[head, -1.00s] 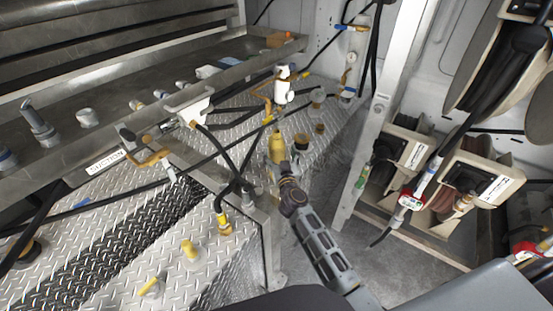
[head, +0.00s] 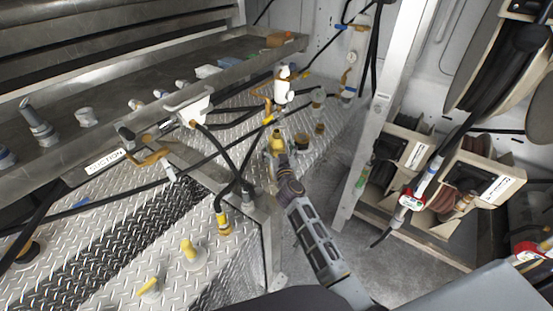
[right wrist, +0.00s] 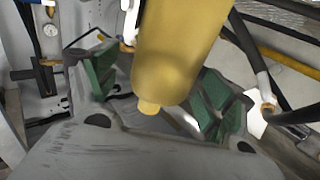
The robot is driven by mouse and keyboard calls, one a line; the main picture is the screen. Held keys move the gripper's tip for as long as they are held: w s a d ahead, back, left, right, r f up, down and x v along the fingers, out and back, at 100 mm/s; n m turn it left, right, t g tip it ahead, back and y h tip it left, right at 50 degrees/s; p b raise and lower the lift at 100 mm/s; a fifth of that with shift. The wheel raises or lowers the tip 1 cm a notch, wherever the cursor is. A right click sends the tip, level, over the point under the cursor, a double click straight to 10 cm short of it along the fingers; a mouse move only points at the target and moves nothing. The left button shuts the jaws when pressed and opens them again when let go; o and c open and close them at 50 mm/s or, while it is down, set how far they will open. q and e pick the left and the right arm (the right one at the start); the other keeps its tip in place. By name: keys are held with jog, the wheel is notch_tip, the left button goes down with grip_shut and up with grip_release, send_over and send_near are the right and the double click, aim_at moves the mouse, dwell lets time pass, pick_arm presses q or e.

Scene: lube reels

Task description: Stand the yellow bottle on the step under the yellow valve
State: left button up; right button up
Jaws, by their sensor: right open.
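The yellow bottle (head: 276,144) stands by the diamond-plate step (head: 235,150), below a yellow-handled valve (head: 268,106) in the head view. Whether its base rests fully on the step is hidden. My right gripper (head: 279,164) is at the bottle, its fingers partly hidden. In the right wrist view the bottle (right wrist: 178,50) comes down from the top edge, a small yellow nub at its lower end. The green pads of my right gripper (right wrist: 155,92) are spread on either side of it, with gaps visible. My left gripper is not in view.
A white fitting (head: 283,88) and black hoses hang close above the bottle. Small dark-topped yellow fittings (head: 319,129) stand just right of it. A grey post (head: 365,150) and hose reels (head: 480,180) are at the right.

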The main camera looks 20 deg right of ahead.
jog(key=shift+w+d, duration=0.15)
jog(key=shift+w, duration=1.4)
jog(key=shift+r, duration=0.1)
grip_shut()
